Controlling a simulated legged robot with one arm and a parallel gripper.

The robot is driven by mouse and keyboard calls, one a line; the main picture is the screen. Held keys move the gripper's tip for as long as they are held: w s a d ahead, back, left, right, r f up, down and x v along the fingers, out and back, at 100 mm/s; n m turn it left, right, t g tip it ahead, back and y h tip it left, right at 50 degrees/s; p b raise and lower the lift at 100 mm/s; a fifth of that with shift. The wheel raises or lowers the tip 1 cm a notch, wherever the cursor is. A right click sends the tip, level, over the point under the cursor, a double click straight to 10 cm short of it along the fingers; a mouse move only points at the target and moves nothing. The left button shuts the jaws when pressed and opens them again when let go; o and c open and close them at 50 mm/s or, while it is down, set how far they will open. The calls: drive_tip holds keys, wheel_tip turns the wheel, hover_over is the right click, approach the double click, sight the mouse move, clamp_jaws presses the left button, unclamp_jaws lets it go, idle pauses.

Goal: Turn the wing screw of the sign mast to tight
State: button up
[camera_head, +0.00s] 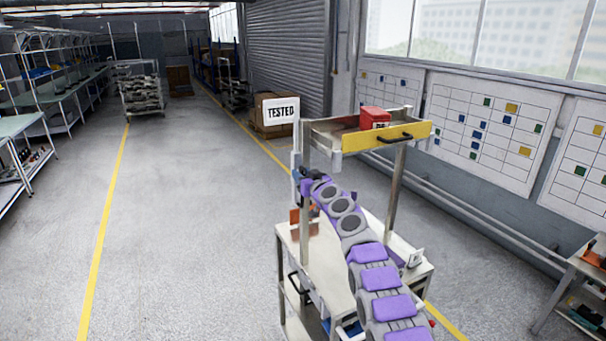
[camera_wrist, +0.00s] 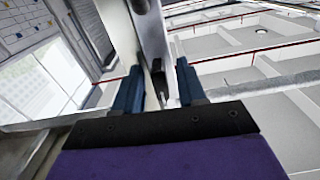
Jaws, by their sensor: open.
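The white sign marked TESTED (camera_head: 280,111) stands upright on a slim pale sign mast (camera_head: 296,158) at the left edge of the cart. My gripper (camera_head: 304,173) is at the mast, small and partly hidden by my arm. In the wrist view my gripper (camera_wrist: 160,74) is open, with one blue finger on each side. A pale post, which looks like the mast (camera_wrist: 153,32), runs up between and beyond the fingers. A small dark part, probably the wing screw (camera_wrist: 158,79), lies between the fingers with gaps on both sides. Its turned position cannot be told.
The mast belongs to a metal cart (camera_head: 419,278) with a raised tray (camera_head: 363,142) holding a red box (camera_head: 374,117). My arm reaches across the cart. The floor (camera_head: 190,230) to the left is clear. A wall with charts (camera_head: 480,125) stands to the right.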

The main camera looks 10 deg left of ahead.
drive_tip(key=shift+w+a, duration=0.1)
idle(0.3)
clamp_jaws()
